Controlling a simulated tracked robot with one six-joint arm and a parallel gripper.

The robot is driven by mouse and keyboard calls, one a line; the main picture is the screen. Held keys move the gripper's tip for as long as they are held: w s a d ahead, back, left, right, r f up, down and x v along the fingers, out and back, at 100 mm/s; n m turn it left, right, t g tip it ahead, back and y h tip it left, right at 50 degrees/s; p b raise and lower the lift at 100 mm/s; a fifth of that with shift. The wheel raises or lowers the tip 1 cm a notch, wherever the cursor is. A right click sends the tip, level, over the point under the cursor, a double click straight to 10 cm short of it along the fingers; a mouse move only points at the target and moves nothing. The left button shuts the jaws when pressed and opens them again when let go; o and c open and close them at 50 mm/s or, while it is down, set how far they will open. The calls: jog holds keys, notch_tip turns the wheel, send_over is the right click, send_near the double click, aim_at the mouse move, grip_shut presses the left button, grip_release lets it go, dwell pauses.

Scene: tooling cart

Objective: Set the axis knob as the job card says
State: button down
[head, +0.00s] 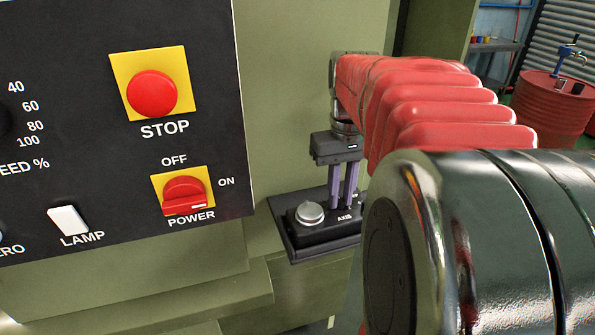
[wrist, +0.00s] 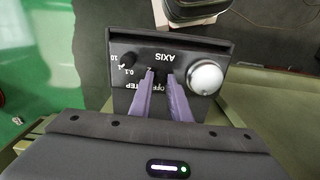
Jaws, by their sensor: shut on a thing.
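The pendant box (head: 318,236) is dark, with a silver round handwheel (head: 309,211) and the printed word AXIS. In the wrist view its face (wrist: 135,98) shows AXIS at the far edge, the silver handwheel (wrist: 206,77) on the right and a small black step knob (wrist: 127,62) on the left. My gripper (head: 342,203) points down onto the pendant. Its purple fingers (wrist: 161,74) are shut on the axis knob, between the step knob and the handwheel. The knob is mostly hidden by the fingers, and its setting cannot be read. OFF shows between the fingers. No job card is in view.
A black control panel (head: 75,130) stands to the left, with a red STOP button (head: 152,93), a red POWER switch (head: 184,195) and a white LAMP switch (head: 68,220). The green machine wall (head: 300,90) is close behind my gripper. A red drum (head: 550,105) stands far right.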

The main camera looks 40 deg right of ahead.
aim_at(341, 199)
jog(key=m, duration=0.3)
jog(key=shift+m, duration=2.2)
jog(key=c, duration=1.6)
grip_release()
jog(key=shift+c, duration=0.2)
notch_tip(341, 199, up, 14)
jog(key=shift+f, duration=0.15)
